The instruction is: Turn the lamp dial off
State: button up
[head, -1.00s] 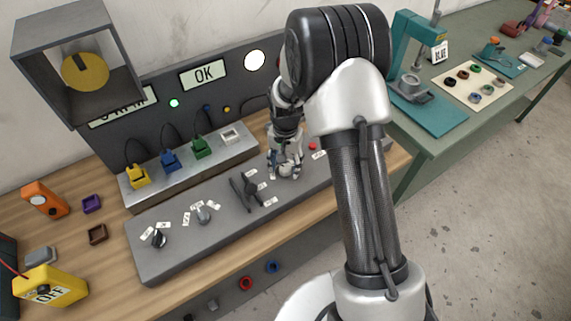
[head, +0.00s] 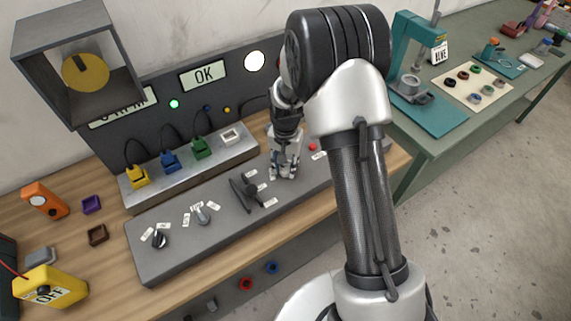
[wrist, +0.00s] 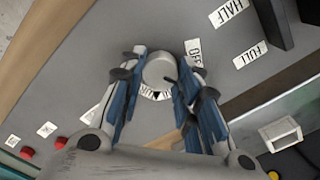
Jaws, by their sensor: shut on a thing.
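The lamp dial (wrist: 160,70) is a round grey knob on the grey console, seen in the wrist view between my fingertips. My gripper (wrist: 158,78) is shut on it from both sides; in the head view my gripper (head: 284,168) reaches down to the console and hides the dial. An OFF label (wrist: 194,52) lies just right of the dial. Another label (wrist: 155,94) lies below it, partly covered and hard to read. A round white lamp (head: 255,61) on the back panel looks lit.
A dark lever (head: 245,190) with HALF (wrist: 229,11) and FULL (wrist: 250,54) labels stands close by on the console (head: 180,262). Red buttons (wrist: 60,142) lie on the other side. A row of coloured plugs (head: 170,160) stands behind.

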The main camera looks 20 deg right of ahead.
aim_at(285, 167)
jog(key=shift+n, duration=0.3)
jog(key=n, duration=0.3)
jog(key=shift+n, duration=0.4)
jog(key=shift+a+n+p, duration=0.1)
jog(key=shift+n+p, duration=0.2)
jog(key=shift+n, duration=1.9)
jog(key=o, duration=1.1)
jog(key=shift+r, duration=6.05)
